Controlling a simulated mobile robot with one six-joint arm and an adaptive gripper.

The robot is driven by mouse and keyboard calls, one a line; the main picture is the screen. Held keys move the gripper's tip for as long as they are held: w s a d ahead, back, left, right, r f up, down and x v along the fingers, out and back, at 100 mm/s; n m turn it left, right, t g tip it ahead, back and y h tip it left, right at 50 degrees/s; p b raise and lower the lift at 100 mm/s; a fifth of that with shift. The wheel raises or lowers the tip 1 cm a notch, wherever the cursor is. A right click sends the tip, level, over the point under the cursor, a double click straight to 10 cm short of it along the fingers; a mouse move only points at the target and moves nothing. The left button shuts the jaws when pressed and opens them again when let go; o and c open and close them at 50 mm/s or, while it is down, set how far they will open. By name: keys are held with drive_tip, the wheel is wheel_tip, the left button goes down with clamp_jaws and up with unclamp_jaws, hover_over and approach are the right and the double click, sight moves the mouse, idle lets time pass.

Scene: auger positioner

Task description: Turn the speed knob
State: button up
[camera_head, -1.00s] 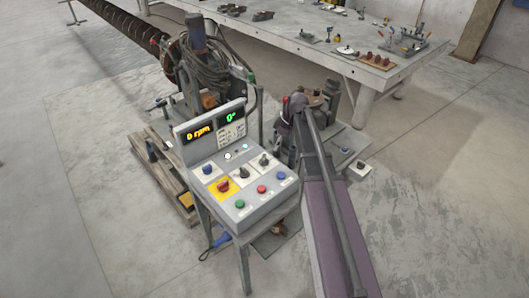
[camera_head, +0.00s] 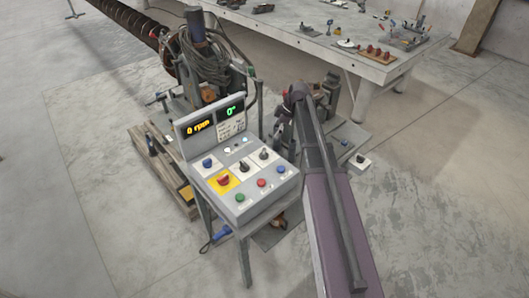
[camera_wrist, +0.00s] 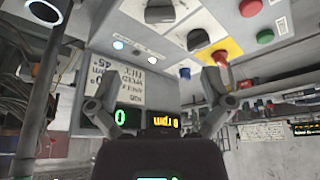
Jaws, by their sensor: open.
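The grey control console (camera_head: 222,190) stands in the middle of the head view, with a sloping face. Two black knobs sit on white plates, one (camera_head: 264,154) farther back and one (camera_head: 244,167) nearer the yellow plate. I cannot read which is the speed knob. The wrist view shows the face inverted, with one black knob (camera_wrist: 197,40) and another (camera_wrist: 160,12) near the top. My gripper (camera_wrist: 160,88) is open and empty, its fingers spread below the knobs in that picture and apart from them.
A red button (camera_head: 223,180) on a yellow plate and blue, green and red buttons surround the knobs. The displays (camera_head: 201,127) read 0 rpm and 0°. The auger machine (camera_head: 200,60) stands behind. A workbench (camera_head: 310,40) is at the back. Floor at left is clear.

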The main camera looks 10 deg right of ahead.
sight(264, 151)
drive_tip(key=shift+b+x, duration=5.8)
drive_tip(key=shift+x, duration=0.7)
drive_tip(key=c, duration=1.1)
